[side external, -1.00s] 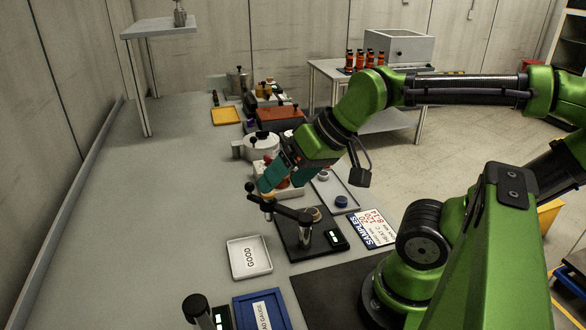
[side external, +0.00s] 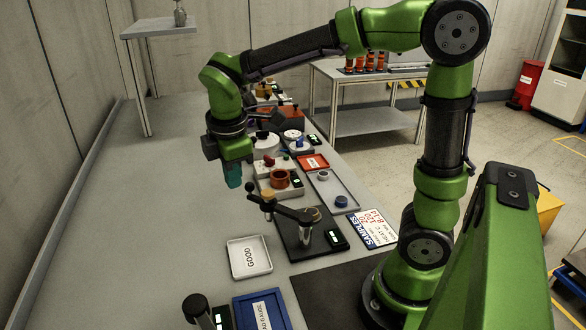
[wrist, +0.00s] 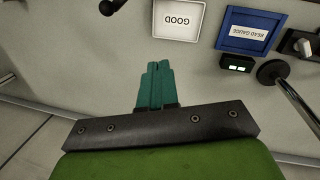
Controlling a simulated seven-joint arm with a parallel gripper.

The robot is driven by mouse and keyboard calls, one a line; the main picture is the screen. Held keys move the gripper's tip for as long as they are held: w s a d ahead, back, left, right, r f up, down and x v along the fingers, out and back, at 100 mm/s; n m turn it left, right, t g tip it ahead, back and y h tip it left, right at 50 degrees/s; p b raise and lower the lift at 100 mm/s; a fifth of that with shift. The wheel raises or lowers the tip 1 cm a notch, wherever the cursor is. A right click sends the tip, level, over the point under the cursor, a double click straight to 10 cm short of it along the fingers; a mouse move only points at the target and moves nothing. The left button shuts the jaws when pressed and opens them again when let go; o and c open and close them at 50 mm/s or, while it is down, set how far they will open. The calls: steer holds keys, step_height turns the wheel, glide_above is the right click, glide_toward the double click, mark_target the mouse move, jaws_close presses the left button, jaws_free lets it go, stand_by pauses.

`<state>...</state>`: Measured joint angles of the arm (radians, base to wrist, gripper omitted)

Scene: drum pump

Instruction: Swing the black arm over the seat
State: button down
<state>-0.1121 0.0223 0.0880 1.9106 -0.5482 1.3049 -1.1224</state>
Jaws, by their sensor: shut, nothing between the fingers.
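The black arm (side external: 288,211) is part of a small device on a black base plate (side external: 304,244). It reaches out to the left from a post, past the plate's edge, and has a black ball knob at its left end. My gripper (side external: 235,184) has teal fingers, points down and is shut and empty. In the side view it appears above the knob, apart from it. The wrist view shows the fingers (wrist: 157,66) together, with a black knob (wrist: 108,6) at the top edge.
A white GOOD tray (side external: 249,257) and a blue tray (side external: 262,310) lie in front on the bench. Several devices crowd behind the black arm. The left part of the bench is clear.

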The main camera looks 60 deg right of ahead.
steer(key=shift+w+d+r+n+g+h, duration=0.15)
steer(key=shift+w+d+r+n+h, duration=0.25)
steer(key=shift+n, duration=1.1)
steer(key=shift+w+d+r+n+g+h, duration=0.15)
steer(key=shift+w+n, duration=0.3)
steer(key=shift+n, duration=1.05)
steer(key=shift+w+d+r+n+g+h, duration=0.15)
steer(key=shift+w+r+n+h, duration=0.2)
steer(key=shift+n, duration=1.15)
steer(key=shift+w, duration=0.1)
steer(key=w+d+f, duration=0.1)
steer(key=d+f, duration=0.5)
steer(key=f, duration=0.4)
steer(key=shift+w+d+f, duration=0.2)
steer(key=shift+w+d, duration=0.15)
steer(key=shift+d, duration=0.15)
